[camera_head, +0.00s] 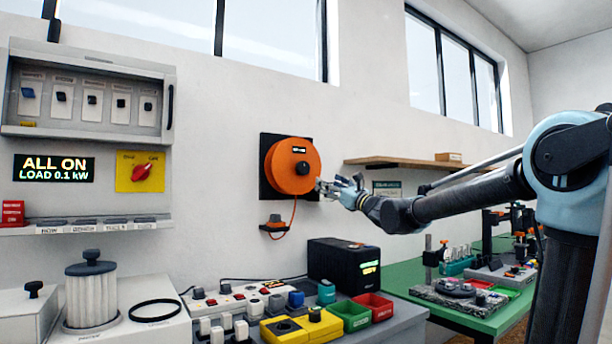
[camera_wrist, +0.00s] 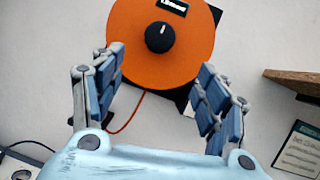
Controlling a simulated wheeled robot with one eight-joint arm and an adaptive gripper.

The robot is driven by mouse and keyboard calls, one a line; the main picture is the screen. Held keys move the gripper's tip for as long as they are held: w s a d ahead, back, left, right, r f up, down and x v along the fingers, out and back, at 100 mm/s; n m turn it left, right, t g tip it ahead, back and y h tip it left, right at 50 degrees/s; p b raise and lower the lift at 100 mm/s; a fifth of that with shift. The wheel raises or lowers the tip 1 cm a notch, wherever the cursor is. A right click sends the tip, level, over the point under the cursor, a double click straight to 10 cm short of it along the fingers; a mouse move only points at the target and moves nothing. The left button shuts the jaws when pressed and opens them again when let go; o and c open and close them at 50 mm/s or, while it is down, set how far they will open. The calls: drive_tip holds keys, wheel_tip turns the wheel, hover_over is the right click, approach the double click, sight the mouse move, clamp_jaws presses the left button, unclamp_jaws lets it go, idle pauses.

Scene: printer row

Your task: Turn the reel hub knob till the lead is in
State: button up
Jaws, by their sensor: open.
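An orange reel (camera_head: 287,165) is mounted on a black plate (camera_head: 266,188) on the wall. Its black hub knob (camera_head: 303,168) sits at the middle of the disc; in the wrist view the knob (camera_wrist: 160,37) has a white mark near its top. A red lead (camera_head: 293,215) hangs from the reel to an orange-and-black plug end (camera_head: 274,225) below it; the lead also shows in the wrist view (camera_wrist: 130,118). My gripper (camera_head: 325,186) is open, just right of the reel in the head view. In the wrist view its fingers (camera_wrist: 172,75) are spread, with the knob beyond them, apart from it.
A wooden shelf (camera_head: 395,162) is on the wall right of the reel. Below are a black power unit (camera_head: 344,264), red and green bins (camera_head: 372,306) and a white power strip (camera_head: 240,299). A green bench (camera_head: 415,290) stands at right.

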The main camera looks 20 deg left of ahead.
sight(306, 170)
drive_tip(key=x, duration=1.4)
drive_tip(key=shift+w+a+r, duration=0.1)
drive_tip(key=shift+a, duration=0.15)
drive_tip(key=c, duration=1.1)
